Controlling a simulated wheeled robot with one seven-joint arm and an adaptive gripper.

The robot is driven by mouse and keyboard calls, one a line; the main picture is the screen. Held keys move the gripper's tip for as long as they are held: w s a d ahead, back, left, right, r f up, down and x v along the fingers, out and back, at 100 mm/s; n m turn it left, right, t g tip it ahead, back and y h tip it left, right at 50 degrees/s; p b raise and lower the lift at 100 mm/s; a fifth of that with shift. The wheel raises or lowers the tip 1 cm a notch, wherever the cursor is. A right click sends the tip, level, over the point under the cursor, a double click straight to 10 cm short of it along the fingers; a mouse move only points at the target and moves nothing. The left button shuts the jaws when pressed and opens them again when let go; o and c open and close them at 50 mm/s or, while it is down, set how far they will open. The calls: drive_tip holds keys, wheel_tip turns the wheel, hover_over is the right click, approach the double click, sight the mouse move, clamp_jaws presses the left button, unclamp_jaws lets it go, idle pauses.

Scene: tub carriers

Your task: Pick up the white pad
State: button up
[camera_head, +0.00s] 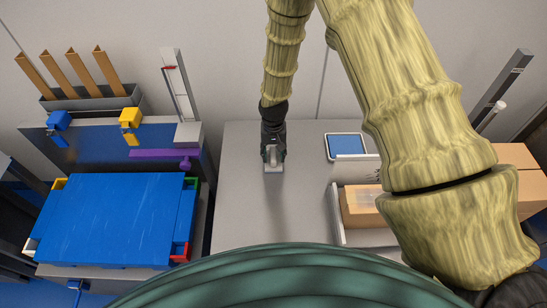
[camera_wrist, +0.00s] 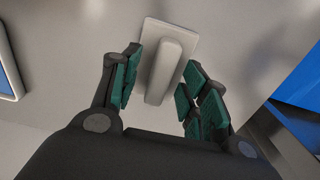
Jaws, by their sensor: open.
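The white pad (camera_wrist: 168,62) is an off-white rectangular plate with a long raised grip along its middle. It lies on the grey worktop, and also shows small in the head view (camera_head: 273,168) under my gripper. My gripper (camera_head: 272,150) points down over it. In the wrist view the green-padded fingers of my gripper (camera_wrist: 161,78) are open, one set on each side of the raised grip. I cannot tell whether a finger touches it. The gripper partly covers the pad in the head view.
A blue-faced tray (camera_head: 347,145) lies right of the pad, beside a white-walled bin with a cardboard box (camera_head: 360,206). A blue-topped crate (camera_head: 118,220) stands left, with a purple tool (camera_head: 160,154) behind it. The worktop (camera_head: 285,215) in front of the pad is clear.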

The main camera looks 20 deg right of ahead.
drive_tip(key=shift+f, duration=0.5)
clamp_jaws()
drive_tip(key=shift+r, duration=0.15)
drive_tip(key=shift+r+b, duration=0.5)
drive_tip(key=shift+r, duration=0.3)
drive_tip(key=shift+r+b, duration=0.4)
drive_tip(key=shift+r, duration=0.45)
drive_tip(key=s+a+b, duration=0.1)
drive_tip(key=s, duration=0.4)
drive_tip(key=s+a+r+b, duration=0.1)
drive_tip(key=s, duration=0.4)
drive_tip(key=s+a+b, duration=0.1)
drive_tip(key=s+b, duration=0.1)
drive_tip(key=s, duration=0.3)
drive_tip(key=shift+s+a+r, duration=0.1)
drive_tip(key=shift+s+r, duration=0.15)
drive_tip(key=shift+s, duration=0.1)
